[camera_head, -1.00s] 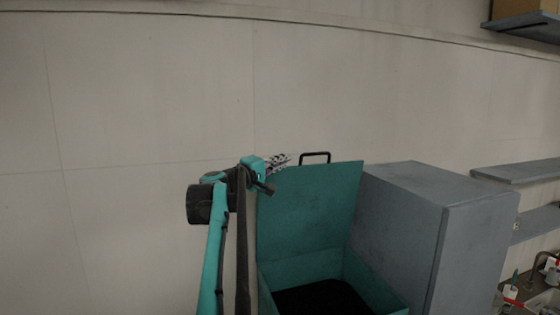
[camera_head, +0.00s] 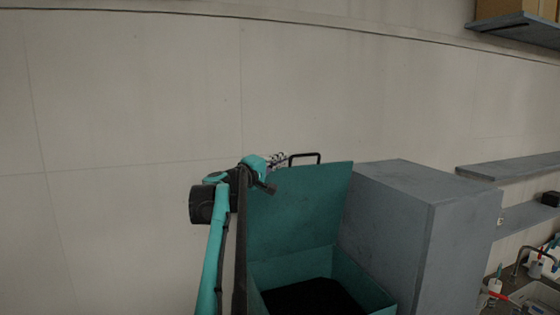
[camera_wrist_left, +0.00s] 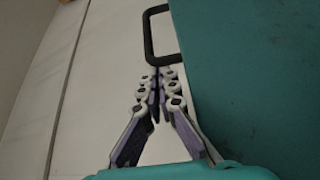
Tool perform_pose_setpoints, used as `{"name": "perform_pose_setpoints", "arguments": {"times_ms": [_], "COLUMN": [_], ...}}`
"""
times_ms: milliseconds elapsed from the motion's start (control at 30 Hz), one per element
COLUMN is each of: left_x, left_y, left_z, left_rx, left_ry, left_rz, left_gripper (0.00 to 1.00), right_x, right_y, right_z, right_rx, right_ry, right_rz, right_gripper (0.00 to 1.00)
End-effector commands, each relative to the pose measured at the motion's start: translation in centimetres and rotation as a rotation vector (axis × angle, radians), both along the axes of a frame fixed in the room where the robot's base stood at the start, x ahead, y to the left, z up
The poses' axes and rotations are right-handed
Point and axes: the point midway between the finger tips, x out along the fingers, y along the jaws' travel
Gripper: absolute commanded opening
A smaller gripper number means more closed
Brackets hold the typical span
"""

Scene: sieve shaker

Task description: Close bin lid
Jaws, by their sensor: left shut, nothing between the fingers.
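The teal bin (camera_head: 375,290) stands with its lid (camera_head: 300,210) raised upright at the back, so its dark inside shows. A black handle (camera_head: 305,158) is on the lid's upper edge. My left gripper (camera_head: 279,158) is at the lid's upper left edge, close to the handle, and is shut and empty. In the left wrist view the left gripper (camera_wrist_left: 158,78) has its fingertips together just below the black handle (camera_wrist_left: 148,38), beside the teal lid face (camera_wrist_left: 250,70). I cannot tell whether the fingers touch the handle. My right gripper is out of view.
A grey cabinet (camera_head: 420,220) stands directly right of the bin. Grey wall shelves (camera_head: 520,168) and a sink (camera_head: 540,294) with a tap are at the far right. The pale wall (camera_head: 120,120) is behind the lid; the space left of my arm looks clear.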

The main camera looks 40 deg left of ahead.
Motion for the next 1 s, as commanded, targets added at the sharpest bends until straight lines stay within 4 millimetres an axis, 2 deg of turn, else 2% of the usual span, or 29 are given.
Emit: {"name": "perform_pose_setpoints", "arguments": {"times_ms": [267, 467, 600, 767, 1000], "left_x": [-3.3, -6.3, -8.3, -10.2, -12.5], "left_y": [-6.5, -12.4, -16.1, -19.7, -24.1], "left_z": [-3.2, -6.8, -10.0, -14.3, -21.9], "left_rx": [0.16, 0.325, 0.444, 0.579, 0.781], "left_ry": [-0.084, -0.17, -0.232, -0.302, -0.406], "left_rz": [-0.003, -0.004, -0.003, -0.002, -0.001], "left_gripper": [0.0, 0.0, 0.0, 0.0, 0.0], "right_x": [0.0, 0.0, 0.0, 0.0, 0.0], "right_y": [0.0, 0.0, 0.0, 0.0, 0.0], "right_z": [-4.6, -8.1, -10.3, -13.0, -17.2], "right_rx": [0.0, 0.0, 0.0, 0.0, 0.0], "right_ry": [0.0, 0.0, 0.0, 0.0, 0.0], "right_rz": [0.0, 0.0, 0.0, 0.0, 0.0], "right_gripper": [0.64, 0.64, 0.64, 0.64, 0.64]}}
